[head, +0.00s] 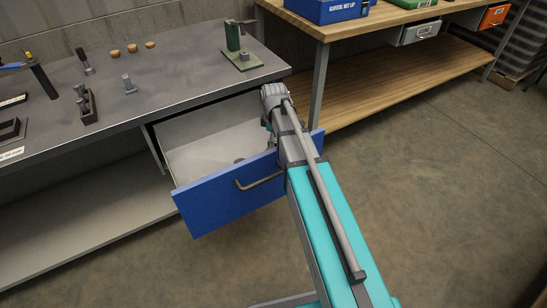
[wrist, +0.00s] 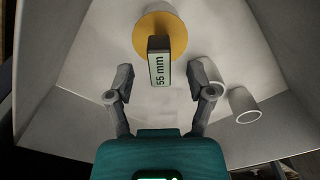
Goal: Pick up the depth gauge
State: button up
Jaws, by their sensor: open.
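In the wrist view, a dark block with a "55 mm" label sits against a round yellow disc with a pale top; this looks like the depth gauge (wrist: 160,62). It lies in the open drawer (head: 228,197). My gripper (wrist: 160,78) is open, with one finger on each side of the labelled block and a gap to both. Contact is not visible. In the head view my arm hides the gripper and most of the drawer's right side.
Two pale hollow cylinders (wrist: 243,105) lie in the drawer right of the gauge, one close to the right finger. Drawer walls surround the gripper. On the grey bench (head: 175,75) stand a green stand (head: 233,38) and several small parts. A wooden bench (head: 385,65) is at the right.

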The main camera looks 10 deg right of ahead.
jog(key=shift+f+b, duration=0.5)
jog(key=shift+f, duration=0.3)
grip_shut()
